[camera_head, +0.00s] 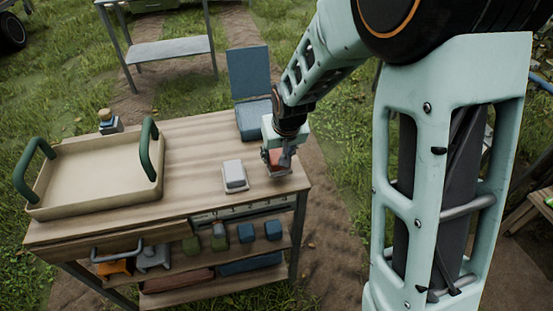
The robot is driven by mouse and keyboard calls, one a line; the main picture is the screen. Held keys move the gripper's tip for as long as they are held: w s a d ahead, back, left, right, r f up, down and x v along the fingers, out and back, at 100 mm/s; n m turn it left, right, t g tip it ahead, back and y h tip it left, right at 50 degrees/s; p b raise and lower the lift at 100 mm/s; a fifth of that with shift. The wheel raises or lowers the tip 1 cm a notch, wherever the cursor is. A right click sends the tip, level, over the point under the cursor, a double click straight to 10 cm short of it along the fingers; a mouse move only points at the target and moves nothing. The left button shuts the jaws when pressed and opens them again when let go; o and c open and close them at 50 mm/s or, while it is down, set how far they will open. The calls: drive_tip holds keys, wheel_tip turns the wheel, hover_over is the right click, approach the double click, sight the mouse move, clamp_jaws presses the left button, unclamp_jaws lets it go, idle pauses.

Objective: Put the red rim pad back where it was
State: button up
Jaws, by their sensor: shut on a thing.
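My gripper (280,163) is at the right end of the wooden workbench (195,145), low over its top. It is shut on the red rim pad (274,156), which shows as a small red patch between and beside the fingers. The fingers hide much of the pad. I cannot tell whether the pad touches the bench top or is held just above it.
A pale block on a small holder (234,176) stands left of my gripper. An open blue box (253,118) is behind it. A tray with green handles (95,200) fills the left. A small jar (109,122) stands behind the tray. Shelves below hold several blocks.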

drive_tip(key=shift+w+f+b, duration=0.15)
drive_tip(key=shift+f+b, duration=0.3)
drive_tip(key=shift+f, duration=0.45)
drive_tip(key=shift+w+f+b, duration=0.1)
drive_tip(key=shift+f+b, duration=0.35)
drive_tip(key=shift+f, duration=0.4)
drive_tip(key=shift+f, duration=0.15)
drive_tip(key=o, duration=1)
drive_tip(key=shift+s+r, duration=0.1)
drive_tip(key=shift+r, duration=0.5)
drive_tip(key=v, duration=1.1)
drive_tip(key=shift+s+r+p, duration=0.1)
drive_tip(key=shift+p, duration=0.3)
